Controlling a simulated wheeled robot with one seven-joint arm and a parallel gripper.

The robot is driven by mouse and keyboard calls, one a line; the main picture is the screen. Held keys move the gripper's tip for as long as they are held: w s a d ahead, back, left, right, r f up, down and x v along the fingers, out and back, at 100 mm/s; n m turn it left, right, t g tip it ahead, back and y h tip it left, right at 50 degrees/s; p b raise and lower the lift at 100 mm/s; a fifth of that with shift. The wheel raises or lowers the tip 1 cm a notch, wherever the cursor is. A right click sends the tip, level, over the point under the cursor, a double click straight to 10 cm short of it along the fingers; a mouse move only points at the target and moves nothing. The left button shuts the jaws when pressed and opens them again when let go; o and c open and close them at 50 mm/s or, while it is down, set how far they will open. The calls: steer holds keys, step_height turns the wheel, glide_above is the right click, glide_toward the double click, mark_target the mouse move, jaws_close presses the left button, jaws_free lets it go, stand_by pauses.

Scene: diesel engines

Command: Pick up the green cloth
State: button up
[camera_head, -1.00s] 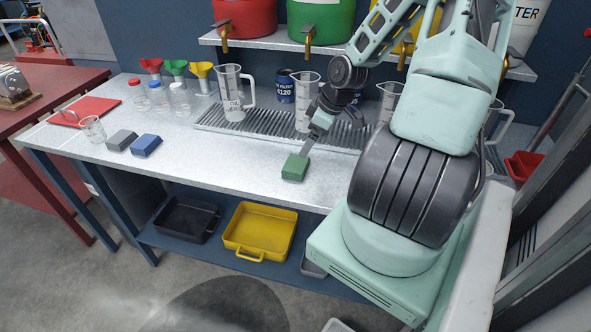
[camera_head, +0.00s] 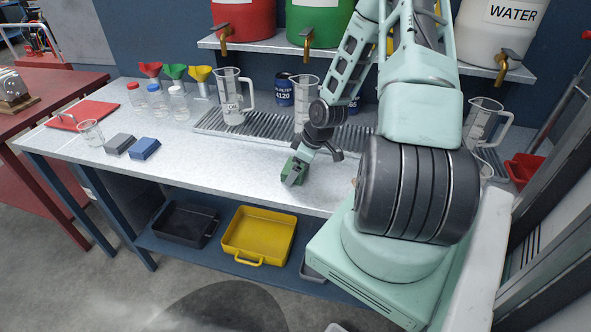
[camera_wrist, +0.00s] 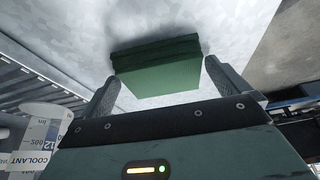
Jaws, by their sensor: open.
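The green cloth is a folded, block-like pad on the metal bench top. In the head view the green cloth (camera_head: 300,167) is partly hidden behind my gripper (camera_head: 296,176). In the wrist view the green cloth (camera_wrist: 158,68) lies just beyond and between the two fingertips of my gripper (camera_wrist: 160,82). The fingers are spread apart, with bench surface showing beside the left one. The right fingertip is close to the cloth's edge; I cannot tell if it touches.
A grey cloth (camera_head: 120,143) and a blue cloth (camera_head: 145,148) lie further left. A ribbed drain tray (camera_head: 262,136) with measuring jugs (camera_head: 232,97) runs behind. Clear bench (camera_head: 215,165) lies left of the green cloth. A yellow tray (camera_head: 259,236) sits on the lower shelf.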

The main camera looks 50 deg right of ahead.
steer(key=c, duration=0.8)
step_height(320, 180, up, 10)
steer(key=shift+p, duration=0.35)
steer(key=shift+o, duration=0.5)
